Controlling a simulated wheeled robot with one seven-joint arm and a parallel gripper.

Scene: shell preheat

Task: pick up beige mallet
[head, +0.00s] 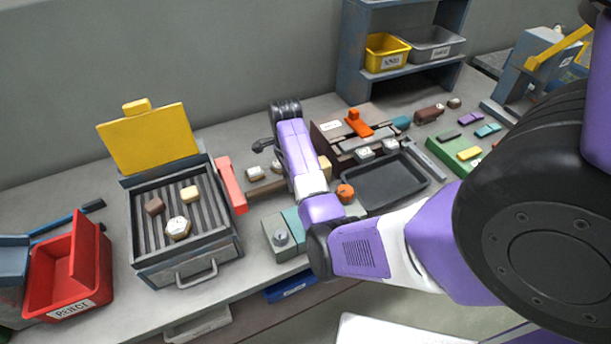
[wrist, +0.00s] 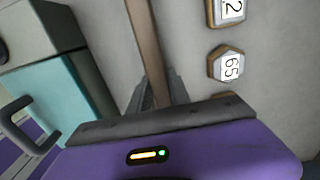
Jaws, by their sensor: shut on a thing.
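The beige mallet shows in the head view as a light brown handle (head: 264,184) to the left of my forearm and a beige block-like head (head: 325,167) to its right. My arm hides the middle of it. In the wrist view the brown handle (wrist: 149,48) runs up from between my fingers and out of the top edge. My gripper (wrist: 160,94) is shut on the handle. In the head view the fingers are hidden under my purple wrist. I cannot tell whether the mallet touches the bench.
Labelled hexagonal pieces (wrist: 229,65) lie close to the handle. A teal and grey box (head: 283,236) stands in front. A grill (head: 165,215) with an upright yellow lid stands left, beside a red bin (head: 62,285). A black tray (head: 385,184) lies right, below a shelf (head: 395,75).

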